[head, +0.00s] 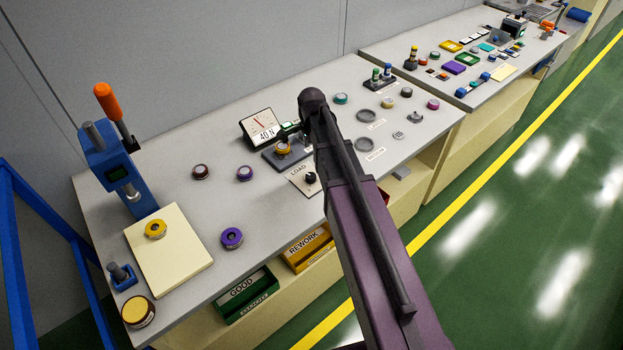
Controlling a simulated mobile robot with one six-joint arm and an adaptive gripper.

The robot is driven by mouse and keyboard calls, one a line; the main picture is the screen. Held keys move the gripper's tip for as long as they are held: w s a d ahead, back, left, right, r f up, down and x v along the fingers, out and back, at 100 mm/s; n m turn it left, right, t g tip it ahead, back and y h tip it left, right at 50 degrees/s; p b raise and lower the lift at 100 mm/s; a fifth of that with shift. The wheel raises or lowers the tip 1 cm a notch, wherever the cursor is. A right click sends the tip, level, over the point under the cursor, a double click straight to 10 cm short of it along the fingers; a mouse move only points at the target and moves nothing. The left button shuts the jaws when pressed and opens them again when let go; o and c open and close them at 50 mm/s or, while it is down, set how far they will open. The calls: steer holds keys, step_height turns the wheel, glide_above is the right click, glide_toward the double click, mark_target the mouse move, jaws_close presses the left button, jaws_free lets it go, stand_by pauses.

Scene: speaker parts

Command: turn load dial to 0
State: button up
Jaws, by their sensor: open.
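The load dial (310,177) is a small black knob on a pale panel (297,182) marked LOAD, near the front edge of the workbench. My purple arm covers the panel's right side, and the knob's pointer and scale are too small to read. A gauge (262,128) behind it has a red needle and reads 40 N. My arm reaches up from the bottom, just right of the dial, to a dark joint above the bench. My gripper cannot be made out; it seems hidden behind the arm.
A dark fixture (283,150) with a yellow-topped part stands between gauge and dial. A blue press (115,165) with an orange handle stands at left by a cream board (187,262). GOOD (245,295) and REWORK (305,246) bins sit below the front edge. Bench around the purple ring (232,238) is clear.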

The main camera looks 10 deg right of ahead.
mark_target(311, 175)
steer(key=shift+f+b, duration=5.5)
steer(key=shift+f, duration=0.3)
steer(key=shift+c, duration=0.2)
steer(key=c, duration=1.1)
